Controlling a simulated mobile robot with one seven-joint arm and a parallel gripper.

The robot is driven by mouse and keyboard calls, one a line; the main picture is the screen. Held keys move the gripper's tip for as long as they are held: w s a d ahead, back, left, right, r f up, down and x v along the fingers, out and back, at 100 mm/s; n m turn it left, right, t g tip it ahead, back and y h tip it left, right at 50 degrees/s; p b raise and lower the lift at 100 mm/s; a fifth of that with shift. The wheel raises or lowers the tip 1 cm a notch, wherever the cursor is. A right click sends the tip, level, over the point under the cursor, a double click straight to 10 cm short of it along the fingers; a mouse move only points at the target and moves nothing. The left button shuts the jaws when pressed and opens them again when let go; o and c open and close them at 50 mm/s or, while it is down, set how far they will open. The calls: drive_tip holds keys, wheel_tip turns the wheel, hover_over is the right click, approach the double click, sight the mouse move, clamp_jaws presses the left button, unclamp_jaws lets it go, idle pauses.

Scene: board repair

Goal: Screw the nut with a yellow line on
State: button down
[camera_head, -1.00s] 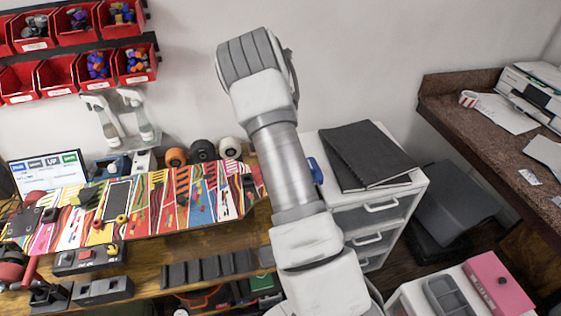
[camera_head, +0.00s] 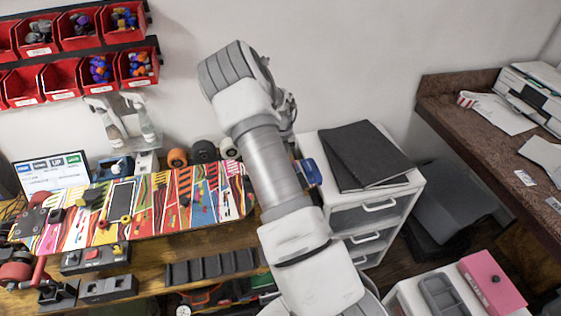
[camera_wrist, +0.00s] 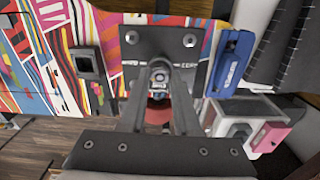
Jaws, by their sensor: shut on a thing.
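In the wrist view, my gripper (camera_wrist: 158,66) has its two fingers closed around a small round grey metal piece (camera_wrist: 158,76) that looks like a nut. I cannot make out a yellow line on it. It is in front of a dark truck baseplate (camera_wrist: 138,42) with bolt heads on the colourful skateboard (camera_wrist: 112,18). A red part (camera_wrist: 158,112) shows between the fingers. Whether the nut sits on a thread cannot be told. In the head view the skateboard (camera_head: 170,200) lies on the bench, and my arm hides my gripper.
A blue tool-like object (camera_wrist: 232,58) lies close to the right of the baseplate. A white drawer unit (camera_head: 409,187) with dark notebooks (camera_head: 362,152) stands right of the bench. Red bins (camera_head: 80,78) hang on the wall. A black tray (camera_head: 210,266) lies at the bench's front.

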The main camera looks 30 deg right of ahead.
drive_tip(key=m+p, duration=0.1)
drive_tip(key=m, duration=0.3)
drive_tip(key=shift+f, duration=0.1)
drive_tip(key=c, duration=0.6)
unclamp_jaws()
drive_tip(key=shift+c, duration=0.9)
drive_tip(key=shift+n+b, duration=0.4)
drive_tip(key=shift+n, duration=0.5)
drive_tip(key=n+b, duration=0.1)
drive_tip(key=n, duration=0.2)
drive_tip(key=shift+n, duration=0.6)
